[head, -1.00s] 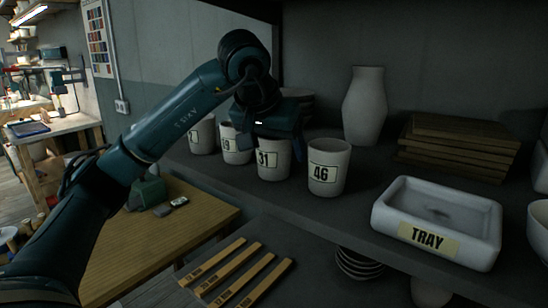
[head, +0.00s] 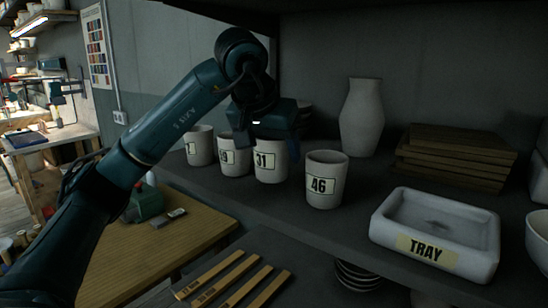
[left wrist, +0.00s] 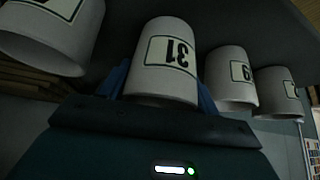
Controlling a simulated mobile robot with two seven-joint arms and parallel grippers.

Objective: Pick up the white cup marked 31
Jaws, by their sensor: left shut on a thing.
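The white cup marked 31 (head: 270,164) stands upright in a row of cups on the dark shelf (head: 250,200). My left gripper (head: 270,135) is over it from behind and above, with its fingers around the cup's upper part. In the left wrist view the cup marked 31 (left wrist: 166,65) sits between the blue fingers, upside down in the picture. The left gripper is shut on it. I cannot tell for sure whether its base is clear of the shelf. My right gripper is not in view.
The cup marked 46 (head: 325,180) stands close on the right. A cup ending in 9 (head: 233,160) and another cup (head: 199,146) stand close on the left. A white tray (head: 384,225), a vase (head: 361,120) and stacked boards (head: 455,157) are farther right.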

